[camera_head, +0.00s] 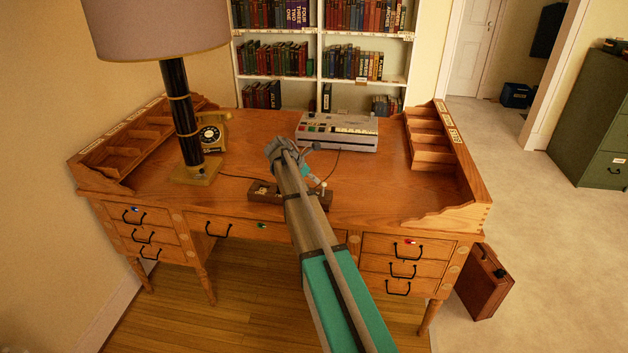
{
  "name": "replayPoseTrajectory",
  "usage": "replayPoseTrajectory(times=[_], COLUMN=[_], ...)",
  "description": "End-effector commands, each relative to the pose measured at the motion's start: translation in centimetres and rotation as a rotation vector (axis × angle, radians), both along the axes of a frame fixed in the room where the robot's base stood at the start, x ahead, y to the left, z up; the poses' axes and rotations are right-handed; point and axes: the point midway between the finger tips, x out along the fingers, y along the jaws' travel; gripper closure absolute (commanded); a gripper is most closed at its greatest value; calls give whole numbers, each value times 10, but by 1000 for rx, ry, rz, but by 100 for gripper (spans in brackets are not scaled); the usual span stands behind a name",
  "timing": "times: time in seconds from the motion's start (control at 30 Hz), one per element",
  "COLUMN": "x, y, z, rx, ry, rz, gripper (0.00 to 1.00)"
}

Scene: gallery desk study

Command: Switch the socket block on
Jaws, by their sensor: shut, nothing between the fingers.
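The socket block (262,190) is a long dark brown block lying near the front middle of the desk top. My arm crosses in front of its middle, so its switch cannot be made out. The block's right end (326,200) shows to the right of the arm, with a small pale piece on or just above it. My gripper (317,181) is small and partly hidden behind my arm, low over the right part of the block. It is shut and holds nothing. Whether it touches the block cannot be told.
A grey machine with coloured keys (338,131) stands behind the block. Thin cords run from the lamp and machine towards it. Wooden organisers (432,150) edge the desk (375,185); its right middle is clear.

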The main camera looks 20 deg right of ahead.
Motion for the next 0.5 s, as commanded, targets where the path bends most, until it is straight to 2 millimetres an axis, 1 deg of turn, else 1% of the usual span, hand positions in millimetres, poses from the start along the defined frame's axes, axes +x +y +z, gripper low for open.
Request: replayPoseTrajectory(times=[0.27, 0.37, 0.5], x=[0, 0, 1], y=[3, 8, 19], z=[1, 2, 5], rx=[0, 0, 0], ry=[0, 0, 0], rz=[0, 0, 0], gripper=[100, 100, 100])
